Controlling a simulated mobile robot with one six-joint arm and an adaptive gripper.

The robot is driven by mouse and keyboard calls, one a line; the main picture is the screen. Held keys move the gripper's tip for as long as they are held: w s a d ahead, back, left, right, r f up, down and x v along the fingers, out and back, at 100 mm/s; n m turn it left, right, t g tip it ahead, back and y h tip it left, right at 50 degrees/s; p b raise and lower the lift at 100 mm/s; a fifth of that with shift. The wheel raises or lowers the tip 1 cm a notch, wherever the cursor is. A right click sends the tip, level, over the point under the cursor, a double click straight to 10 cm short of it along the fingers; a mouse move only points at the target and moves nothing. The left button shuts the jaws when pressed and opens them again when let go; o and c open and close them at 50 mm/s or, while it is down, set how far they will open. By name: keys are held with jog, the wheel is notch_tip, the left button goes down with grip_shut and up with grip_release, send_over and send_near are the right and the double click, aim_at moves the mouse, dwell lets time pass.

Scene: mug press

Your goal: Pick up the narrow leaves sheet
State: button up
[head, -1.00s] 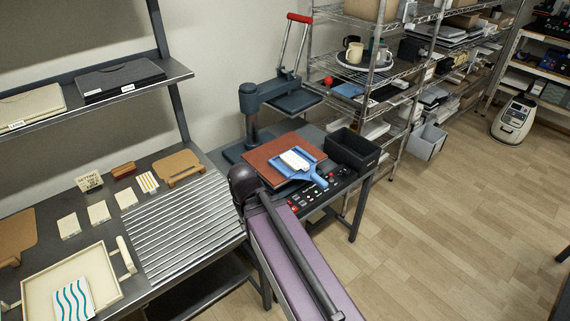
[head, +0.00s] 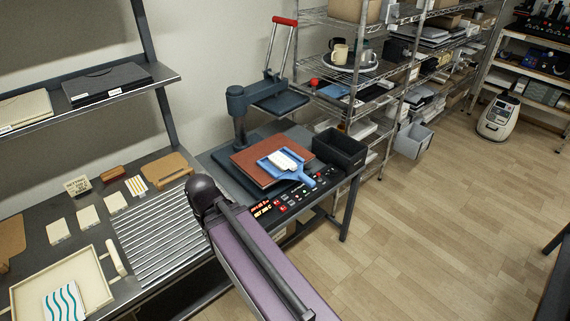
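I cannot make out leaves on any sheet, so I cannot tell which one is the narrow leaves sheet. A sheet with teal wavy lines (head: 64,303) lies in the cream tray (head: 104,279) at the lower left. A small sheet with yellow-orange stripes (head: 137,186) lies further back on the dark bench. Several plain cream pads (head: 89,217) lie in a row between them, their faces too small to read. My arm's purple link and dark joint show at the lower middle. My gripper is not in view.
A ribbed metal rack (head: 160,239) lies beside the tray. The press (head: 237,104) stands right of the bench, with a blue paddle (head: 294,177) holding a white block on its brown plate. A black bin (head: 341,150) stands beside it. Open wooden floor lies to the right.

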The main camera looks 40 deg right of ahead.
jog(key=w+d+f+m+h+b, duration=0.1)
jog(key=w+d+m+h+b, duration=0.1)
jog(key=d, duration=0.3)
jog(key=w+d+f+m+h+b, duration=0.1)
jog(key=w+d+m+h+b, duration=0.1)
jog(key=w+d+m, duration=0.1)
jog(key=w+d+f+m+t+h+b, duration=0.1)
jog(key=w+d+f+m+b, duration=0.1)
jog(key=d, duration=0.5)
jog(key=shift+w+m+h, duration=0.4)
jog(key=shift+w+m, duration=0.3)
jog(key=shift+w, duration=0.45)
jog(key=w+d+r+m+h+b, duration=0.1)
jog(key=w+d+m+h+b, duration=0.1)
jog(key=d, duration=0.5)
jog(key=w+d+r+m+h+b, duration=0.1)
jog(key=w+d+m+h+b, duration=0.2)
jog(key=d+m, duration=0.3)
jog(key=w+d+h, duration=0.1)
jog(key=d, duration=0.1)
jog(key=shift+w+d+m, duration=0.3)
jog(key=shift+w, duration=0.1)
jog(key=b, duration=0.4)
send_near(292, 167)
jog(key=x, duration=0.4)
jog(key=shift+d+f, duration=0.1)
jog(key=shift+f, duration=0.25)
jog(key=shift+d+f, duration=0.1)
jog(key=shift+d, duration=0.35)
jog(key=shift+b, duration=0.3)
